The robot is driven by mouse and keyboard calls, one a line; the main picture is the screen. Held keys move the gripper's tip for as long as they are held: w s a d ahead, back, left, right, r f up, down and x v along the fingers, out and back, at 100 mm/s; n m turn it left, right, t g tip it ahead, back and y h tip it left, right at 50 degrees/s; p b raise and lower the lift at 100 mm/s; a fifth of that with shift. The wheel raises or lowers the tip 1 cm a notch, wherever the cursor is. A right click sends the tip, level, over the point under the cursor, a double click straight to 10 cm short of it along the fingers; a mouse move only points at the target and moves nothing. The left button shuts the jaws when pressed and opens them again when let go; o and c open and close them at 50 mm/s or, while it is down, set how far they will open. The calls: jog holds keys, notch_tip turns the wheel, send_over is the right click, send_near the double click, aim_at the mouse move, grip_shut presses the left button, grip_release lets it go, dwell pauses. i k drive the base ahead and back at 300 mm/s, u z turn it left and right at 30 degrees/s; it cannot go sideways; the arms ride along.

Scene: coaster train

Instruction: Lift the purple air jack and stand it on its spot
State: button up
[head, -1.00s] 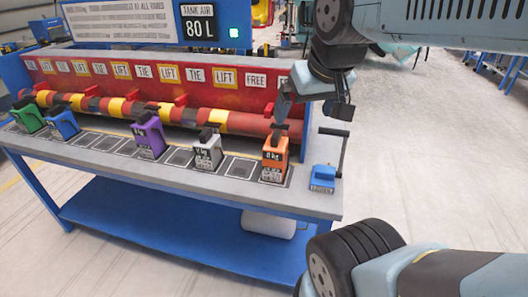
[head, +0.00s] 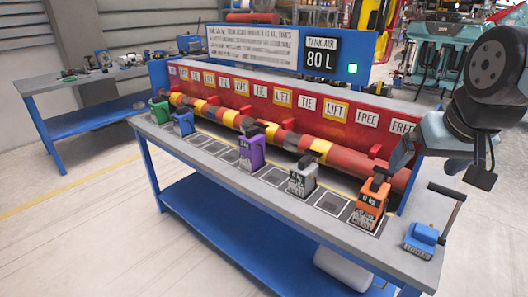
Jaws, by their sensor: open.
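The purple air jack (head: 251,152) stands upright on the bench top, near the middle of a row of jacks. A dark square spot (head: 273,177) on the bench to its right is bare, and more bare squares (head: 226,155) lie to its left. Which square is its own spot I cannot tell. My gripper (head: 390,170) is at the right end of the bench, above and close behind the orange jack (head: 371,206), well right of the purple one. It is open; its fingers are small and seen from the side. Whether it touches the orange jack I cannot tell.
A green jack (head: 159,111), a blue jack (head: 182,123) and a silver jack (head: 302,179) share the row. A red and yellow pipe (head: 285,137) runs behind it, before a red labelled panel (head: 240,90). A blue lever device (head: 421,238) sits at the right end.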

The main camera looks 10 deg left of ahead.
aim_at(252, 144)
jog(key=u, duration=0.9)
jog(key=k, duration=1.2)
jog(key=u, duration=1.2)
jog(key=i, duration=1.05)
jog(key=z, duration=0.4)
jog(key=i, duration=1)
jog(key=z, duration=1.1)
jog(key=i, duration=0.75)
jog(key=z, duration=0.3)
jog(key=k, duration=0.15)
jog(key=z, duration=0.2)
